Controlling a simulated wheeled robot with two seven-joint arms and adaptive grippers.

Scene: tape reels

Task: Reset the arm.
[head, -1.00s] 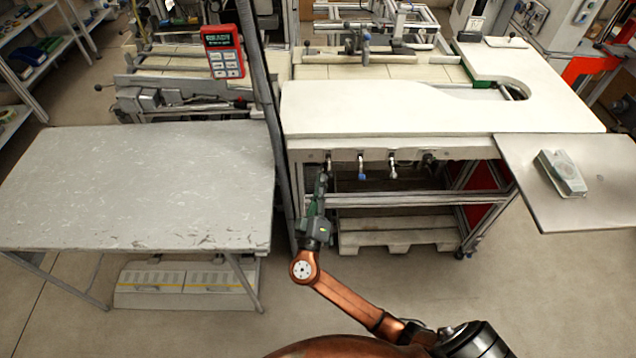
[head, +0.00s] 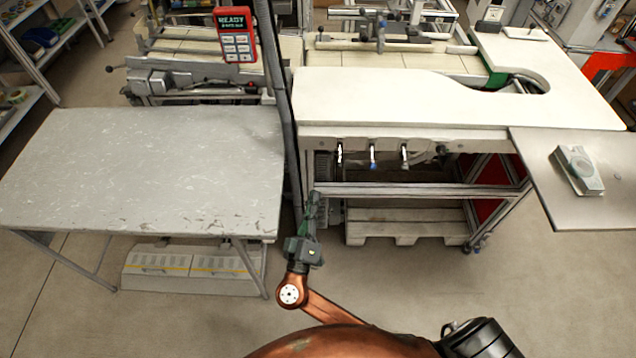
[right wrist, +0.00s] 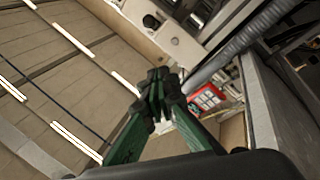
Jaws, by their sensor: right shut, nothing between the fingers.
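My right gripper (head: 313,197) is in the lower middle of the head view, in front of the white workbench and to the right of the grey table's corner. It points away from me and holds nothing. In the right wrist view its green fingers (right wrist: 158,92) meet at their dark tips, so it is shut and empty. My copper-coloured right arm bends below it. My left gripper is not in view.
A grey table (head: 150,160) stands at the left and a white workbench (head: 400,100) at the middle. A dark upright post (head: 283,110) rises between them, near a red handheld panel (head: 235,35). A side shelf (head: 550,190) at the right carries a small grey-green device (head: 578,170). Open floor lies in front.

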